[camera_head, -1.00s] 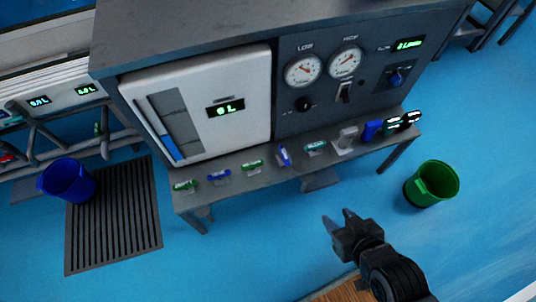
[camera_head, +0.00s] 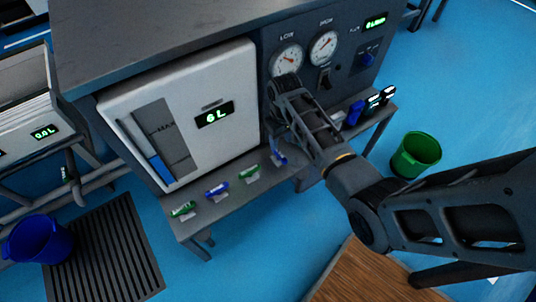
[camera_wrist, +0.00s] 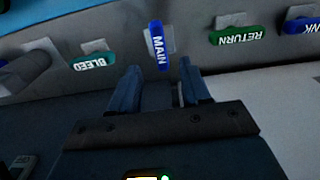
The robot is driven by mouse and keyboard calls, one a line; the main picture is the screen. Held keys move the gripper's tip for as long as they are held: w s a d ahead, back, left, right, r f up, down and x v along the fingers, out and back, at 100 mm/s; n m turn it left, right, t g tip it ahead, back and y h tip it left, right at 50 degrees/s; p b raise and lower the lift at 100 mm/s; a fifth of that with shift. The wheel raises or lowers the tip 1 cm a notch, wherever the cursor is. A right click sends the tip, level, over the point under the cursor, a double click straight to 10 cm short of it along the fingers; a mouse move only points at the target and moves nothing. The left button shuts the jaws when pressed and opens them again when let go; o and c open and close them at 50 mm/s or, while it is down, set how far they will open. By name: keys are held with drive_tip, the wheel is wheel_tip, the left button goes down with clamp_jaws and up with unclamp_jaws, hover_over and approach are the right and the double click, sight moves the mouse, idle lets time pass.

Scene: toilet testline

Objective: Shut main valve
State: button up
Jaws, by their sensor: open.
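The main valve has a blue handle marked MAIN (camera_wrist: 157,45), which also shows in the head view (camera_head: 278,153). It lies crosswise to the shelf's length, while the neighbouring handles lie roughly along it. In the wrist view my gripper (camera_wrist: 158,72) is open, one finger on either side of the handle's near end. I cannot tell how deep the handle sits between the fingers or whether they touch it. In the head view my arm reaches to the shelf, and its links hide part of the valve row.
A teal BLEED handle (camera_wrist: 94,61) sits left of it and a green RETURN handle (camera_wrist: 237,36) right of it in the wrist view. A grey cabinet with a white tank (camera_head: 190,120) stands behind the shelf (camera_head: 210,226). A green bucket (camera_head: 415,155) and blue bucket (camera_head: 38,242) stand on the floor.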

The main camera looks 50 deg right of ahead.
sight(279, 153)
drive_tip(key=shift+w+f, duration=0.15)
drive_tip(key=shift+f, duration=0.3)
wheel_tip(279, 153, down, 7)
drive_tip(key=shift+r+b, duration=0.15)
drive_tip(key=shift+b, duration=0.95)
clamp_jaws()
